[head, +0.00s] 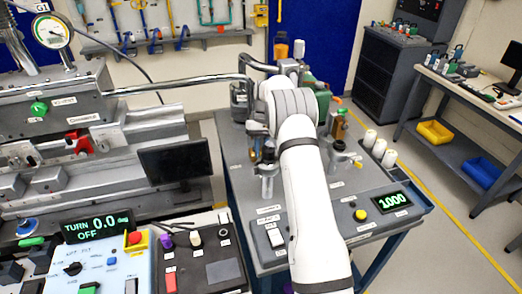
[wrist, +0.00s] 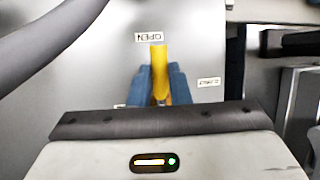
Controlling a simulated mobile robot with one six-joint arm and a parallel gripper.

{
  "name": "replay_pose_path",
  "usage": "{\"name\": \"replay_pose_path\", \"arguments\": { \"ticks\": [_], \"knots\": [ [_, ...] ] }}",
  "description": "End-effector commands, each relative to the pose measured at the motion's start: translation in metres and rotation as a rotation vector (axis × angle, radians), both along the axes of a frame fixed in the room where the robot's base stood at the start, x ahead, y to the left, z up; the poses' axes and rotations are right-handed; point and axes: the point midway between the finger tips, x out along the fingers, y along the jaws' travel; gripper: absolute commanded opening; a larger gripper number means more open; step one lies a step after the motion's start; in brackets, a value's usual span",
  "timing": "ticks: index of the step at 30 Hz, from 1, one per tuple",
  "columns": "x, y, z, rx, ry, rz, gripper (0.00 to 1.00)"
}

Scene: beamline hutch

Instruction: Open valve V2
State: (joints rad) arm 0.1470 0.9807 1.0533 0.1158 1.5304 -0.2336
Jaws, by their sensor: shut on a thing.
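In the wrist view my gripper (wrist: 161,88) has its two blue fingers on either side of a yellow valve lever (wrist: 158,62) and is shut on it. The lever's free end reaches up to a label reading OPEN (wrist: 154,37). A second small label (wrist: 209,82) sits to the right, its text hard to read. No V2 mark is legible. In the head view my white arm reaches over the grey cart (head: 270,258) and hides my gripper and the lever.
The cart also carries white cylinders (head: 379,148), a yellow knob (head: 360,215) and a display reading 1.000 (head: 391,202). A metal pipe (head: 180,82) runs in from the left bench, near my arm. A dark monitor (head: 175,162) stands left. Floor is free at right.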

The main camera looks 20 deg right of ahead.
Motion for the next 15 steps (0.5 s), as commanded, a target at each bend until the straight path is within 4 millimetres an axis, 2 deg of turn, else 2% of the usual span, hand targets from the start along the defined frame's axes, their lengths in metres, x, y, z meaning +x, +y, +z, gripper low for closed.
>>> {"name": "replay_pose_path", "arguments": {
  "ticks": [9,10,15],
  "knots": [
    [0.0006,-0.0009,0.0012,-0.001,-0.003,0.002,0.0],
    [0.0006,-0.001,0.0012,-0.001,-0.003,0.001,0.18],
    [0.0003,-0.0012,0.0008,-0.001,-0.002,0.0,0.32]
  ]
}}
